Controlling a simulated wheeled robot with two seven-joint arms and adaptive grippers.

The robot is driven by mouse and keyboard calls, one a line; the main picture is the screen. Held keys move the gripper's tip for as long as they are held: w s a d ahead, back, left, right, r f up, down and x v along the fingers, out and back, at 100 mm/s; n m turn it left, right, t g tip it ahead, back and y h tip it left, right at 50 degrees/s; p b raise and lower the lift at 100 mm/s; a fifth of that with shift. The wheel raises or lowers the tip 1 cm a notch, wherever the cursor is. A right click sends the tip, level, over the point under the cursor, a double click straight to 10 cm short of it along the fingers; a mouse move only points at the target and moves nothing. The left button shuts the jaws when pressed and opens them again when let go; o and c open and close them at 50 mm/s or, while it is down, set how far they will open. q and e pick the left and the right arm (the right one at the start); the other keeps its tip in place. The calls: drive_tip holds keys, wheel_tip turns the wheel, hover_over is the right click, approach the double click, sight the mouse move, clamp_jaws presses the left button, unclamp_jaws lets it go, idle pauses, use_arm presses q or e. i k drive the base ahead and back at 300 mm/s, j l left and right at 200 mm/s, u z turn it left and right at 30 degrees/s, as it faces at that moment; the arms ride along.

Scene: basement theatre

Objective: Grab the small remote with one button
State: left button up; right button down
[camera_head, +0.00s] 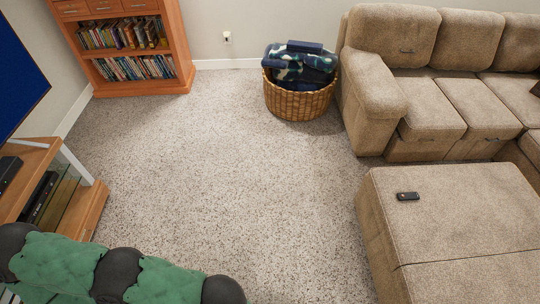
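A small dark remote (407,196) with a lighter patch lies flat on top of the beige ottoman (440,230), near its far left corner. It is too small to count its buttons. Neither of my grippers is in view.
A beige sofa (375,85) stands behind the ottoman. A wicker basket (299,104) of blankets is left of it. A wooden bookcase (188,45) is at the back left, a TV stand (85,211) at left. The carpet (230,170) between is clear.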

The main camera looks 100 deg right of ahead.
sight(413, 195)
drive_tip(key=k+j+z, duration=0.1)
drive_tip(key=z, duration=4.8)
